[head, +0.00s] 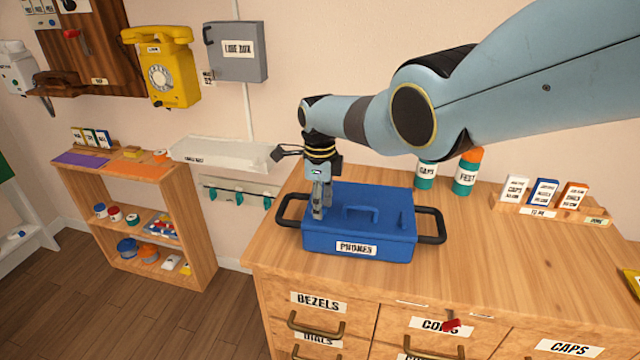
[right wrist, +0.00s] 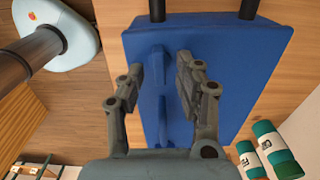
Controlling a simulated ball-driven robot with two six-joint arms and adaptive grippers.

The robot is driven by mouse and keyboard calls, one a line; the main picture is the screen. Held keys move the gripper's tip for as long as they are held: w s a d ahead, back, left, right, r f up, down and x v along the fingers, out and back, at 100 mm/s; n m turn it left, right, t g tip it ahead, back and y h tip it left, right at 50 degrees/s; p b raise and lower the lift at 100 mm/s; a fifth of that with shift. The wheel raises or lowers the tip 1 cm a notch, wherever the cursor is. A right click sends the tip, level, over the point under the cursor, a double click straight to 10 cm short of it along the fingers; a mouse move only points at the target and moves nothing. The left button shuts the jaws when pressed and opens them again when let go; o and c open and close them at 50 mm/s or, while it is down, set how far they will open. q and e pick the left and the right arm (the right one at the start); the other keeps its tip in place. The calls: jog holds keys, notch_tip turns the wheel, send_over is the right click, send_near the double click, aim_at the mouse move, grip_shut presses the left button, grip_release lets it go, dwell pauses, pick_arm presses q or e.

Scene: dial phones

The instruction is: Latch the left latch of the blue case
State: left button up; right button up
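The blue case (head: 345,237), labelled PHONES, sits closed on the wooden cabinet top, with a black bar handle at each side and a blue handle (head: 362,212) on its lid. My right gripper (head: 319,212) points down over the left front part of the lid and hides the left latch area in the head view. A small blue upright piece, likely the right latch (head: 403,221), shows on the lid's right. In the right wrist view the fingers (right wrist: 160,66) are apart, with a raised blue part (right wrist: 158,58) between them; contact cannot be told. My left gripper is not in view.
Green canisters (head: 466,172) stand behind the case, and a rack of small boxes (head: 545,208) stands at the right. A white tray (head: 215,153) is at the left by the wall.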

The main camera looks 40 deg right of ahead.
notch_tip(320, 180, up, 12)
jog(key=shift+f, duration=0.2)
dwell(0.6)
